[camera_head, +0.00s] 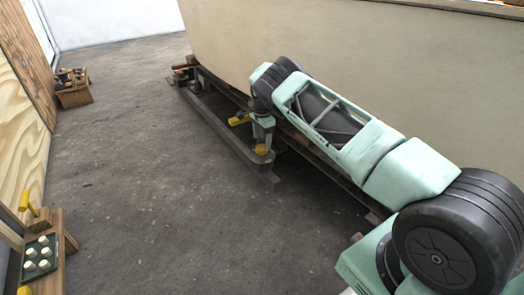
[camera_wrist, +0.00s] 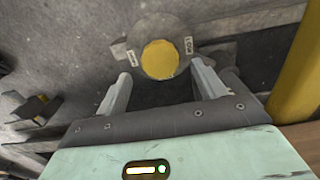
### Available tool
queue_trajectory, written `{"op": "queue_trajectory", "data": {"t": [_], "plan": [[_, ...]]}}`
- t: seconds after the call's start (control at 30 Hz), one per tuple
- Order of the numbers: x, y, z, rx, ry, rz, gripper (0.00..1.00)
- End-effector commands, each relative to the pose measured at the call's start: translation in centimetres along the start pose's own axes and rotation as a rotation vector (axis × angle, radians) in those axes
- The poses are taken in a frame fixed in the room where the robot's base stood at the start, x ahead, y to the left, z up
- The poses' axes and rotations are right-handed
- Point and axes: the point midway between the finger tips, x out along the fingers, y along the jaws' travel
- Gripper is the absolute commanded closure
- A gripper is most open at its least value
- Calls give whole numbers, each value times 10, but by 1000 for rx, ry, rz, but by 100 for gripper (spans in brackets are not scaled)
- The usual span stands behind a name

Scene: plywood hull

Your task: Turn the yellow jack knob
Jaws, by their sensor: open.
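The yellow jack knob (camera_wrist: 160,59) shows in the wrist view as a round yellow disc in a grey collar with small white labels on either side. My gripper (camera_wrist: 161,70) is open, its two pale fingers spread to the left and right of the knob. The knob's face appears just beyond the fingertips, and no contact shows. In the head view my gripper (camera_head: 263,133) hangs down beside the hull, just above a yellow knob (camera_head: 262,150). The jack's lower body is mostly hidden.
A second yellow part (camera_head: 239,119) sits beside my gripper. The pale hull (camera_head: 350,60) rises close behind my arm, above a long beam (camera_head: 225,130). A wooden stand (camera_head: 42,262) with a green tray is at lower left. The grey floor between is clear.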

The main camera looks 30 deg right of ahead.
Motion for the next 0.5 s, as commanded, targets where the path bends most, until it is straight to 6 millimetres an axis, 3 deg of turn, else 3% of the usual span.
{"op": "queue_trajectory", "data": {"t": [0.03,0.2,0.5], "plan": [[14,0,0,-2,1,1,30],[32,0,0,-1,1,0,30],[37,0,0,-1,0,-1,30]]}}
